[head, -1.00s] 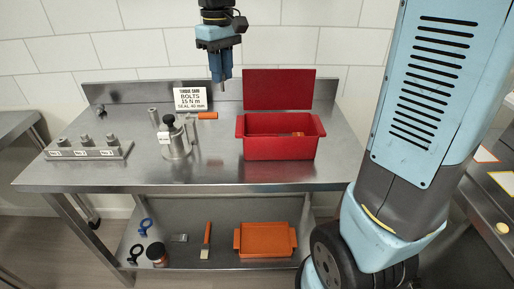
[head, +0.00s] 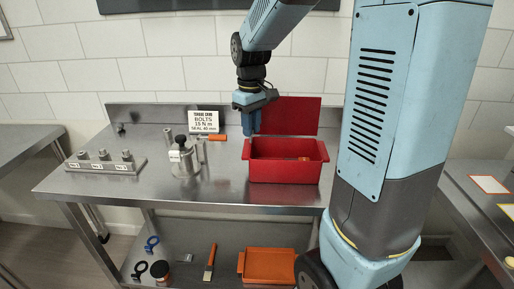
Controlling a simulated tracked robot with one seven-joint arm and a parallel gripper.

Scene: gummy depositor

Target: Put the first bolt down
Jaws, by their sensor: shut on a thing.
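My gripper (head: 251,130) points down at the left rear corner of the open red box (head: 285,173), in front of the left edge of its raised lid. Its blue fingers are closed together on the bolt. The bolt itself cannot be made out now at the fingertips. A metal rack (head: 104,166) with numbered places stands at the left of the steel table, with 3 upright bolt-like pieces on it. A steel device (head: 186,160) with a black knob stands between the rack and the box.
A sign (head: 204,121) and an orange-handled tool (head: 215,138) are at the back of the steel table (head: 225,197). An orange piece (head: 304,159) lies inside the red box. Below are an orange tray (head: 268,265), a brush (head: 210,262) and a jar (head: 160,272). The table's front strip is clear.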

